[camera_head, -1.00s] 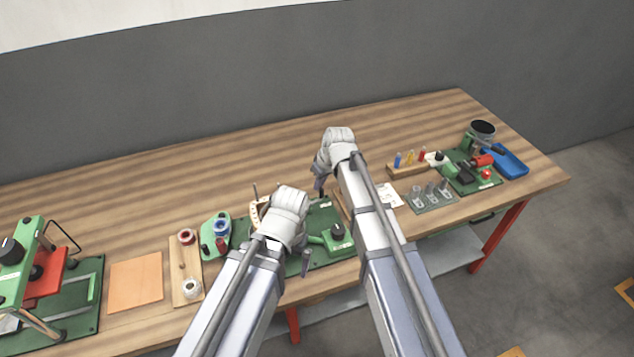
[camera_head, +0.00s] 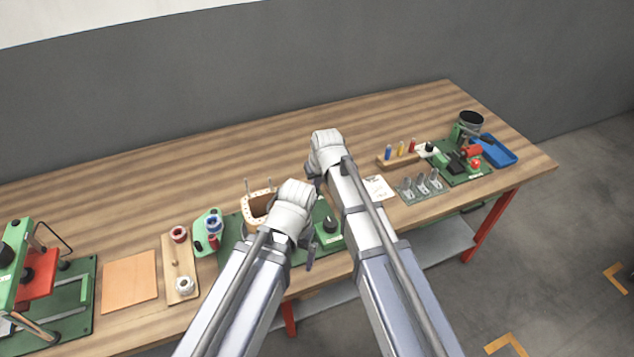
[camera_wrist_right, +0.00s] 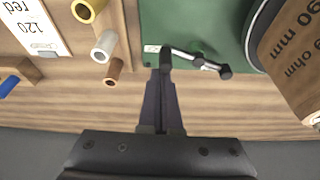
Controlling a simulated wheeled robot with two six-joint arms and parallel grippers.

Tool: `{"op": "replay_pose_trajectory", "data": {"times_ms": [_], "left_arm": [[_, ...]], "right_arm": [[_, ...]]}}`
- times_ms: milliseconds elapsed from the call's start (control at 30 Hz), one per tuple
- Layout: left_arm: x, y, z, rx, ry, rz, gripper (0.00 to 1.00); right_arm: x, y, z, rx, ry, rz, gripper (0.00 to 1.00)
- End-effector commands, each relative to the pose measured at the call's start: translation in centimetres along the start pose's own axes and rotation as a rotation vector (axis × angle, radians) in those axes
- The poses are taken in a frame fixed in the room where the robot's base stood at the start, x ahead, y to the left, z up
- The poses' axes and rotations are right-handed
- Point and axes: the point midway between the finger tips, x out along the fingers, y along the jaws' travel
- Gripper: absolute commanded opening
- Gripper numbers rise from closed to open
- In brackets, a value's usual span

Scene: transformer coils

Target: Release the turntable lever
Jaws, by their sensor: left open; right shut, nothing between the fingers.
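In the right wrist view the lever (camera_wrist_right: 200,62) is a short silver bar with black knobs, on the green base plate (camera_wrist_right: 195,20) beside the dark turntable rim (camera_wrist_right: 257,28). My right gripper (camera_wrist_right: 166,72) is shut and empty; its tips are at the lever's left knob, but I cannot tell whether they touch. In the head view my right gripper (camera_head: 318,184) is at the back of the green plate, and the lever is hidden. My left gripper (camera_head: 308,258) is open over the plate's front part. The wooden coil former (camera_head: 258,203) stands to its left.
Near the right gripper are a wooden rack with coloured tubes (camera_wrist_right: 103,45) and a paper card (camera_wrist_right: 35,28). In the head view, spools on a board (camera_head: 180,268) and a green device (camera_head: 208,230) stand left. The table's back strip is clear.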

Motion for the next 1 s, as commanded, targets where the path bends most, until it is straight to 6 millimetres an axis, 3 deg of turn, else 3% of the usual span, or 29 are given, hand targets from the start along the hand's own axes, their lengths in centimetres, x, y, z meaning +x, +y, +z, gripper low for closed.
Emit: {"op": "replay_pose_trajectory", "data": {"times_ms": [667,1000], "left_arm": [[0.0,0.0,0.0,0.000,0.000,0.000,1.00],[0.0,0.0,0.0,0.000,0.000,0.000,1.00]], "right_arm": [[0.1,0.1,-0.1,0.000,-0.003,0.000,0.00],[1.4,0.9,-3.9,0.002,0.000,0.001,0.00]]}}
